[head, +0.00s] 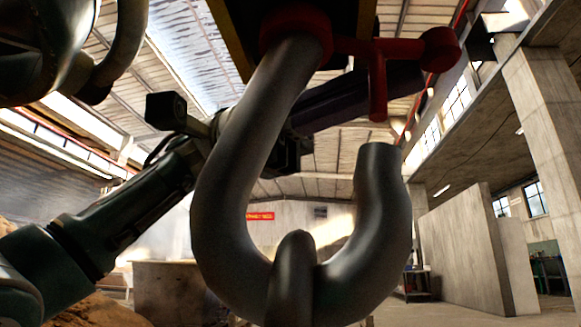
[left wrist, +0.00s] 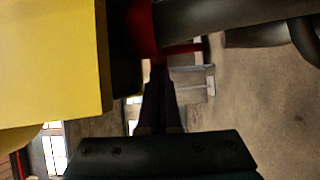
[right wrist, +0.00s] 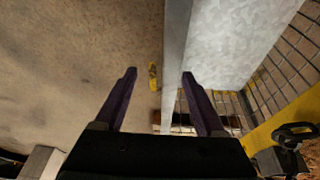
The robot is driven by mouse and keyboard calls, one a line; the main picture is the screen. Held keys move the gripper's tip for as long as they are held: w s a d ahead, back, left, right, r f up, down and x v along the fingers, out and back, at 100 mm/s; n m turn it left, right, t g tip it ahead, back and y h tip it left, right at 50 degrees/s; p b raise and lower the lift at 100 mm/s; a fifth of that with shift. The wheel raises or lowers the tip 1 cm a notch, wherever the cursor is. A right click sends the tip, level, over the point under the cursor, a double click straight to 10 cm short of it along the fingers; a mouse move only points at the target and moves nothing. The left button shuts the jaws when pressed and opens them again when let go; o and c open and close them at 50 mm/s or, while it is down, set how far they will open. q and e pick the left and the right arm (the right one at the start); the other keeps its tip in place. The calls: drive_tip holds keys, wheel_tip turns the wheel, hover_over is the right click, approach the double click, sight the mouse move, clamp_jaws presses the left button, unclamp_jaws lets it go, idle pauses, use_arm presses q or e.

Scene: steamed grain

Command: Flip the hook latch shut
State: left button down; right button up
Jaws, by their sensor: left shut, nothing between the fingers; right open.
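A big grey hook (head: 222,200) hangs in the middle of the head view, its tip (head: 380,158) pointing up on the right. Its red latch (head: 395,47) reaches right from the red collar (head: 293,30), with a ball end and a short stem pointing down. A gap shows between latch and hook tip. My left gripper (head: 418,82) is shut and empty, behind the hook, its fingers close to the latch stem; contact is unclear. In the left wrist view, the fingertips (left wrist: 158,66) are just below the red latch (left wrist: 186,48). My right gripper (right wrist: 159,74) is open and empty.
A yellow block (left wrist: 52,60) is close beside the left fingers. A dark metal body with a curved part (head: 122,45) is at the upper left. A concrete pillar (head: 550,110) stands at the right. A grey beam (right wrist: 176,50) and yellow edge (right wrist: 285,118) show below the right gripper.

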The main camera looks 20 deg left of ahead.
idle(0.5)
use_arm(q)
drive_tip(key=p+v, duration=0.4)
drive_tip(key=v, duration=0.6)
idle(0.3)
